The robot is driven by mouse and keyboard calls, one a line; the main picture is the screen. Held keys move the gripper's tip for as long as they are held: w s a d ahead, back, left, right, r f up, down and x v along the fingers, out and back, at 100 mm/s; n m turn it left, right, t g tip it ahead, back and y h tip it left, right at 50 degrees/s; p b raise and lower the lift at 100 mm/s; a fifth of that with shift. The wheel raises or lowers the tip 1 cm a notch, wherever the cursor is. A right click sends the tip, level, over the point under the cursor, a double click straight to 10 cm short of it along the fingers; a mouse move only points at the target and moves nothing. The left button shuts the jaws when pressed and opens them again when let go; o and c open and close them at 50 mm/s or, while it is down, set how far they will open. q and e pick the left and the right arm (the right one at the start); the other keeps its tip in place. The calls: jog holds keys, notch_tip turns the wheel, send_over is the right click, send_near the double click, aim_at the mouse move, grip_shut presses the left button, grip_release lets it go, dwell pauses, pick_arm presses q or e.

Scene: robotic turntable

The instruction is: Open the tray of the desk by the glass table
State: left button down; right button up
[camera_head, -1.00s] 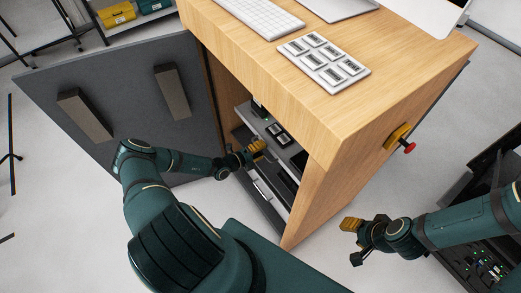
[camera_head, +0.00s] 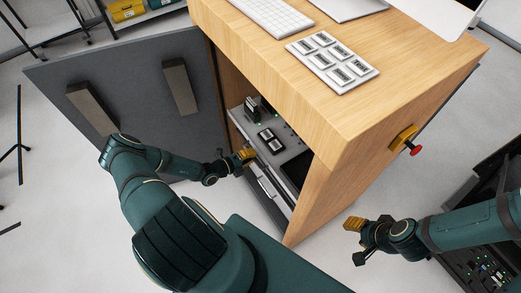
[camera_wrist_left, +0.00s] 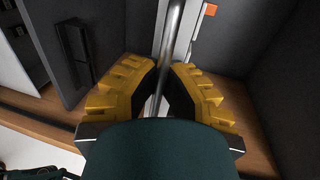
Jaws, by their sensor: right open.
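The wooden desk (camera_head: 400,75) stands with its front compartment open. Inside is a grey tray (camera_head: 290,150) carrying small dark devices, its front edge near the compartment opening. My left gripper (camera_head: 247,155) is at the tray's front. In the left wrist view its yellow fingers (camera_wrist_left: 165,80) close around a metal bar handle (camera_wrist_left: 172,35), one finger on each side. The fingertips' far side is partly hidden. My right gripper (camera_head: 354,224) is open and empty, to the right of the desk and apart from it.
The grey door (camera_head: 135,110) of the desk stands wide open on the left, behind my left arm. A keyboard (camera_head: 268,15) and a button panel (camera_head: 332,62) lie on top. A red-and-yellow emergency button (camera_head: 405,139) is on the desk's side. Dark equipment (camera_head: 490,255) stands at right.

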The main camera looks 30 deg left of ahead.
pick_arm(q)
jog(key=f+b+v, duration=0.1)
jog(key=f+v, duration=0.2)
jog(key=v, duration=1.3)
jog(key=shift+s+a+f, duration=0.15)
jog(key=shift+s+a, duration=0.05)
jog(key=shift+s, duration=0.4)
jog(key=c, duration=1.1)
grip_release()
jog(key=shift+o, duration=0.2)
jog(key=v, duration=1.2)
